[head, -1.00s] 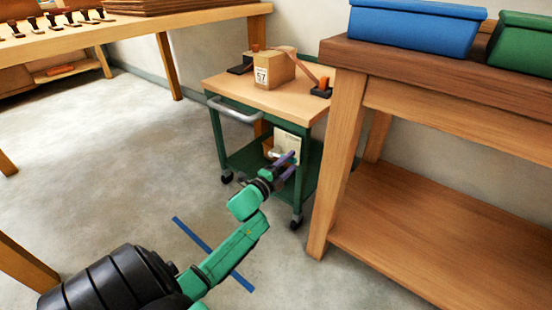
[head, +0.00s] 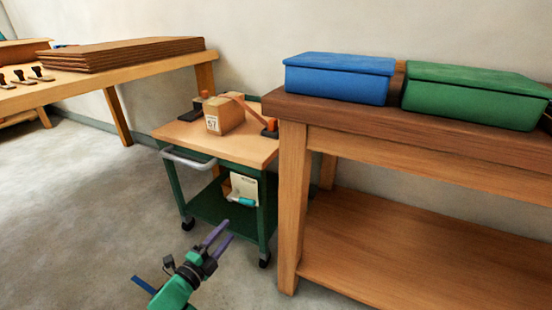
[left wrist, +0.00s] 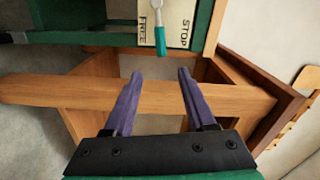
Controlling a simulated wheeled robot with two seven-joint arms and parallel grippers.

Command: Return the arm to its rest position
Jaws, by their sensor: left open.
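My left gripper (head: 217,238) is open, its two purple fingers apart with nothing between them. It is low in the head view, in front of the green cart (head: 213,207) and apart from it. The left wrist view shows both fingers of the left gripper (left wrist: 157,78) spread and empty. Past them is a pale panel (left wrist: 176,12) marked FREE and STOP, with a teal-handled lever (left wrist: 160,40) pointing down in that picture. The panel (head: 246,186) also shows at the cart's lower level in the head view. My right gripper is not in view.
A cardboard box (head: 225,115) marked 57 sits on the cart's wooden top (head: 182,134). A wooden bench (head: 293,205) stands close on the right, carrying a blue bin (head: 340,80) and a green bin (head: 470,96). Open floor (head: 90,215) lies left.

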